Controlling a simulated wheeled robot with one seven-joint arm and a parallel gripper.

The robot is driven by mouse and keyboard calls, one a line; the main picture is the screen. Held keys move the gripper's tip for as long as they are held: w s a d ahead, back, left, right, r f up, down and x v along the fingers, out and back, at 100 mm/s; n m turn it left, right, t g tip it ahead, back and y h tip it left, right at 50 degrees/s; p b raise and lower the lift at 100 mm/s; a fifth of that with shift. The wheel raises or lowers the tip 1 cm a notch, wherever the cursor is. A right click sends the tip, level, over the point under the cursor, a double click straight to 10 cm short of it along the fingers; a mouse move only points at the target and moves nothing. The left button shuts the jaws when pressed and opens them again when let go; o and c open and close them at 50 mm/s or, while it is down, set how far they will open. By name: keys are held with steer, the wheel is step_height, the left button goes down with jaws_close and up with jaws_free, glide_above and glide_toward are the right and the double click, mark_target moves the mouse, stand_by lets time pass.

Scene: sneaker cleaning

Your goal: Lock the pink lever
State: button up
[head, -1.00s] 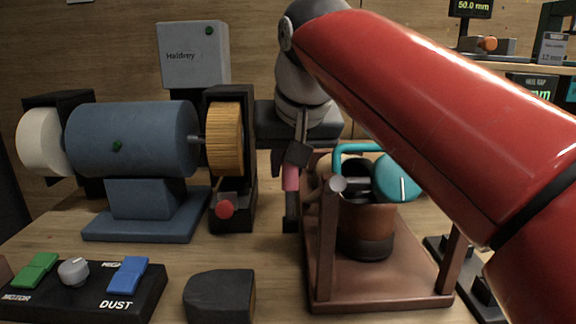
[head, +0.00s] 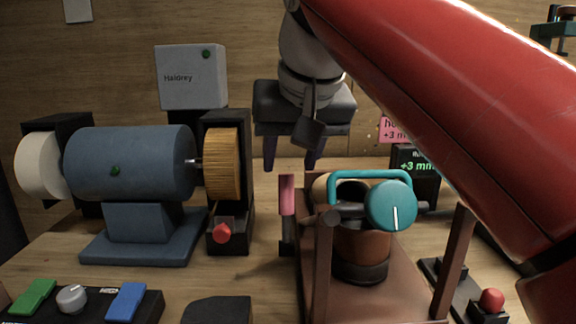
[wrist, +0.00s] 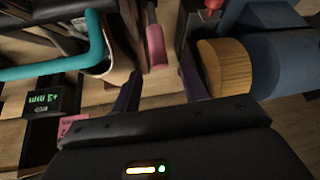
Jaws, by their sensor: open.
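The pink lever (head: 287,195) stands upright on a dark base at the left side of a brown wooden frame. It also shows at the top middle of the wrist view (wrist: 156,46). My gripper (head: 292,162) is open and empty, with its dark fingers pointing down above and behind the lever in the head view. In the wrist view the lever lies ahead of the gap between the fingertips (wrist: 161,76). The fingers appear apart from it.
A brown pot with a teal handle (head: 390,205) sits in the wooden frame (head: 325,265) right of the lever. A blue motor (head: 130,160) with a tan brush wheel (head: 222,163) and red knob (head: 223,233) stands left. A control box (head: 100,300) is at front left.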

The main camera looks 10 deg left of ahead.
mark_target(284, 179)
steer(key=shift+s+d+r, duration=0.1)
steer(key=shift+s+r, duration=0.05)
steer(key=shift+r, duration=0.1)
steer(key=shift+s+a+r+m+g+h+p, duration=0.15)
steer(key=shift+a+m+h+p, duration=0.15)
steer(key=shift+m+h, duration=0.25)
steer(key=shift+a+r+m+g+h+p, duration=0.2)
steer(key=shift+a+m+h, duration=0.15)
steer(key=shift+m+h, duration=0.15)
steer(key=shift+s+a+m+h, duration=0.2)
steer(key=shift+m+h, duration=0.15)
steer(key=shift+m, duration=0.2)
steer(key=shift+m+h, duration=0.3)
steer(key=shift+m, duration=0.1)
steer(key=b+x, duration=0.2)
steer(key=x, duration=0.5)
steer(key=shift+f, duration=0.3)
steer(key=shift+c, duration=0.4)
